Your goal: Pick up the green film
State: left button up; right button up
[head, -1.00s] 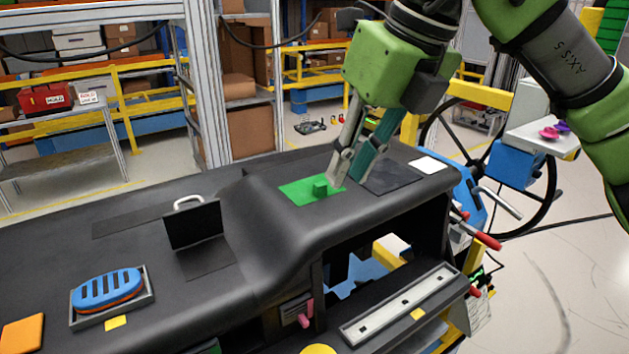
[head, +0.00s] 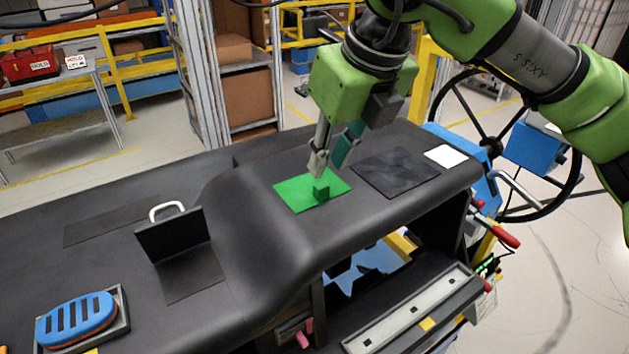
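The green film (head: 298,194) lies flat on top of the black dashboard. A small green tab (head: 321,191) stands up from it near its middle. My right gripper (head: 329,166) points down just above the film's back edge, behind the tab. Its grey and teal fingers are apart, with nothing seen between them. I cannot tell exactly how high the tips are above the film. My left gripper is not in view.
A dark square sheet (head: 396,171) and a white square (head: 446,156) lie to the film's right. A black hinged panel with a white handle (head: 167,209) stands to the left. A blue slotted block (head: 75,320) sits in a tray at the front left of the dashboard (head: 255,262).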

aim_at(320, 184)
jog(key=shift+p+x, duration=0.85)
jog(key=shift+x, duration=0.1)
jog(key=p+x, duration=0.1)
jog(key=x, duration=0.2)
jog(key=shift+s+f, duration=0.15)
jog(key=shift+f, duration=0.25)
jog(key=c, duration=0.4)
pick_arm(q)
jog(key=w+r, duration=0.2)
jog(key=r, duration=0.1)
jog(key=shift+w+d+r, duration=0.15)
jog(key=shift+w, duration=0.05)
pick_arm(e)
jog(key=shift+o, duration=0.2)
